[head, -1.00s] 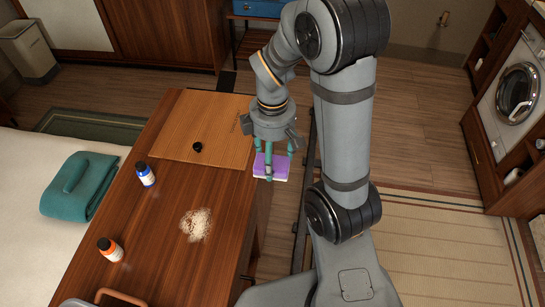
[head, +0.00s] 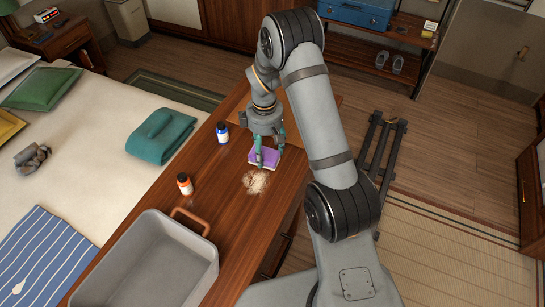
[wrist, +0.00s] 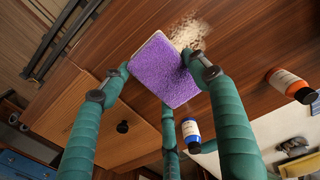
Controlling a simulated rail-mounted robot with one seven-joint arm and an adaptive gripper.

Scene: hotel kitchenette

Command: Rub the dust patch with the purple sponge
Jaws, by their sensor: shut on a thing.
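The purple sponge (head: 265,157) has a purple top and a pale underside. My gripper (head: 266,150) is shut on it, and its teal fingers hold it at the far edge of the dust patch (head: 256,182). The dust patch is a pale, grainy smear on the brown wooden table (head: 222,195). In the wrist view the sponge (wrist: 163,72) sits between the fingers, and the dust patch (wrist: 189,31) shows just beyond its edge. I cannot tell whether the sponge touches the table.
A blue bottle (head: 222,132) and an orange bottle (head: 185,184) stand left of the patch. A grey bin (head: 150,262) is at the near left, beside a brown handle (head: 190,221).

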